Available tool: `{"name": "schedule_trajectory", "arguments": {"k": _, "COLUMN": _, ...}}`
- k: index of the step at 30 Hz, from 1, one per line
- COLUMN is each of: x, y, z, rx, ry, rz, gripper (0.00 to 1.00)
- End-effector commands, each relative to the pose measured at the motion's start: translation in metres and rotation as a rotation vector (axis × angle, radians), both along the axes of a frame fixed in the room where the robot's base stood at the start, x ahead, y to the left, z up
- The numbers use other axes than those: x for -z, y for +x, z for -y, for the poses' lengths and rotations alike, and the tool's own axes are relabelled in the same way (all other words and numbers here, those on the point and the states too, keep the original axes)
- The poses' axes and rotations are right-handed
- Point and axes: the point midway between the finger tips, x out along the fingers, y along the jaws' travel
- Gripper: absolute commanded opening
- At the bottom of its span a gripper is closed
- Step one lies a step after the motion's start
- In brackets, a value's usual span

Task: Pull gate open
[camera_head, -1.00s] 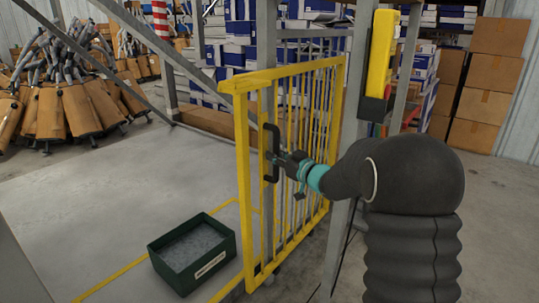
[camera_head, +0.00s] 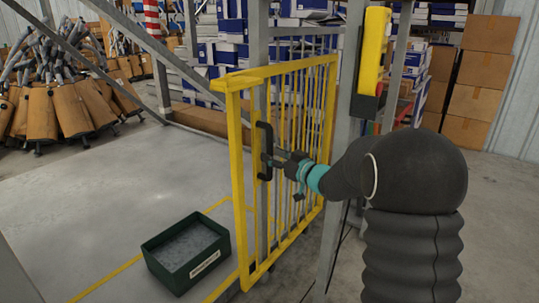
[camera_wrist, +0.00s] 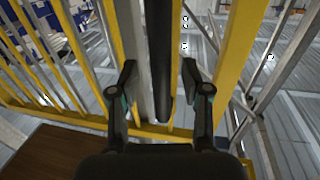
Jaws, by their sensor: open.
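The yellow barred gate (camera_head: 240,175) stands swung at an angle from the grey frame post in the head view. Its black handle (camera_head: 263,152) is a vertical bar on the gate's near-left upright. My gripper (camera_head: 277,158) is at the handle, reaching from the right. In the wrist view my gripper (camera_wrist: 158,85) is open, with one finger on each side of the black handle (camera_wrist: 159,50). A gap shows between the fingers and the handle. Yellow gate bars (camera_wrist: 75,45) run past on the left.
A dark green bin (camera_head: 188,252) stands on the floor left of the gate. A yellow and black device (camera_head: 372,62) is mounted on the grey post (camera_head: 345,130). Brown mufflers (camera_head: 50,115) are heaped at the back left. Cardboard boxes (camera_head: 485,75) are stacked back right.

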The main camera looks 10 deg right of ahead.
Motion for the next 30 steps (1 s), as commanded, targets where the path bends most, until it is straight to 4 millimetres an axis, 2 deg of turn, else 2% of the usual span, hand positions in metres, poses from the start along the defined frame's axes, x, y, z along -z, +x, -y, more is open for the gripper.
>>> {"name": "schedule_trajectory", "arguments": {"k": 9, "x": 0.0, "y": -0.051, "z": 0.039, "rx": 0.004, "ry": 0.0, "rz": 0.0, "gripper": 0.47}}
{"name": "schedule_trajectory", "arguments": {"k": 15, "x": 0.0, "y": -0.072, "z": 0.055, "rx": 0.003, "ry": 0.0, "rz": 0.0, "gripper": 0.47}}
{"name": "schedule_trajectory", "arguments": {"k": 21, "x": 0.0, "y": -0.079, "z": 0.059, "rx": 0.0, "ry": 0.0, "rz": 0.0, "gripper": 0.47}}
{"name": "schedule_trajectory", "arguments": {"k": 30, "x": 0.0, "y": -0.079, "z": 0.059, "rx": 0.003, "ry": -0.002, "rz": 0.0, "gripper": 0.47}}
